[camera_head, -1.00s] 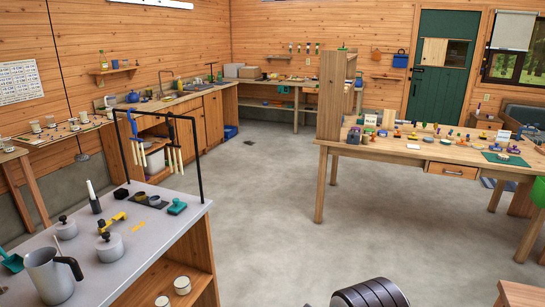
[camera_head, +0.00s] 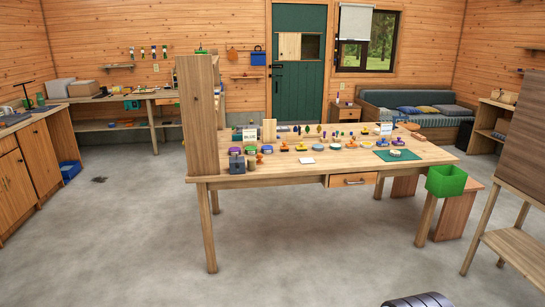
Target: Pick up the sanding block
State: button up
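I cannot pick out the sanding block with certainty; the small items are too tiny to tell apart. A long wooden table (camera_head: 300,174) stands in the middle of the view with many small coloured items on it. Among them are a dark grey block-like item (camera_head: 237,164) near the left end and a white flat piece (camera_head: 306,160) near the front edge. A green mat (camera_head: 383,157) with a pale item on it lies toward the right. My gripper is not in view; only a dark ribbed part of my own body shows at the bottom edge.
Open concrete floor (camera_head: 290,265) lies before the table. A tall wooden panel (camera_head: 196,115) rises at its left end. A green bin (camera_head: 446,182) is at its right end. Wooden cabinets (camera_head: 22,170) stand left, a slanted wooden stand (camera_head: 520,160) right.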

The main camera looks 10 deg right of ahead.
aim_at(383, 143)
jog(key=i+l+z, duration=0.1)
jog(key=i+z, duration=0.25)
jog(key=i, duration=0.25)
jog(key=i+z, duration=0.3)
jog(key=i, duration=0.3)
jog(key=i+j+z, duration=0.2)
jog(key=i+z, duration=0.15)
jog(key=i, duration=0.2)
jog(key=i+l, duration=0.2)
jog(key=i, duration=0.4)
jog(key=i+l, duration=0.15)
jog(key=i, duration=0.45)
jog(key=i+l, duration=0.2)
jog(key=i, duration=0.4)
